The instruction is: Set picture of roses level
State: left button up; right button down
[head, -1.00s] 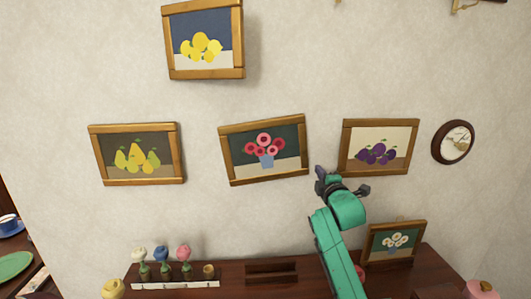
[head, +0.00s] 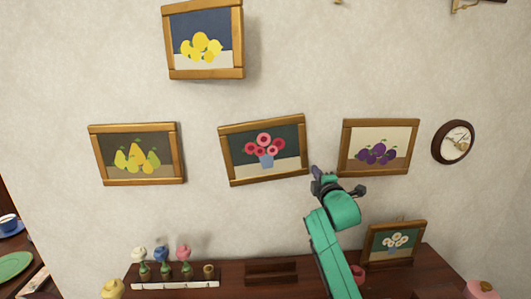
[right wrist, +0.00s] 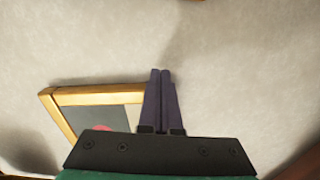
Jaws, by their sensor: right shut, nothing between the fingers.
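The picture of roses (head: 291,166) hangs in the middle of the wall in a wooden frame, with pink and red flowers in a blue vase. It is tilted, its right side higher than its left. My right gripper (head: 315,173) is shut and empty, just right of the picture's lower right corner. In the right wrist view the shut fingers (right wrist: 161,73) stand beside part of a wooden frame (right wrist: 95,92) with a red patch inside; I cannot tell whether they touch it. My left gripper is not in view.
Below, a dark wooden top (head: 235,272) holds flower ornaments (head: 161,265) and a small framed picture of white flowers (head: 394,243).

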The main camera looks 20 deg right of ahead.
jog(key=shift+w+a, duration=0.25)
jog(key=shift+a, duration=0.4)
jog(key=shift+w+a, duration=0.2)
jog(key=shift+a, duration=0.4)
dwell(1.1)
jog(key=s+p, duration=0.3)
jog(key=s, duration=0.5)
jog(key=shift+s+a, duration=0.15)
jog(key=shift+a, duration=0.25)
dwell(0.5)
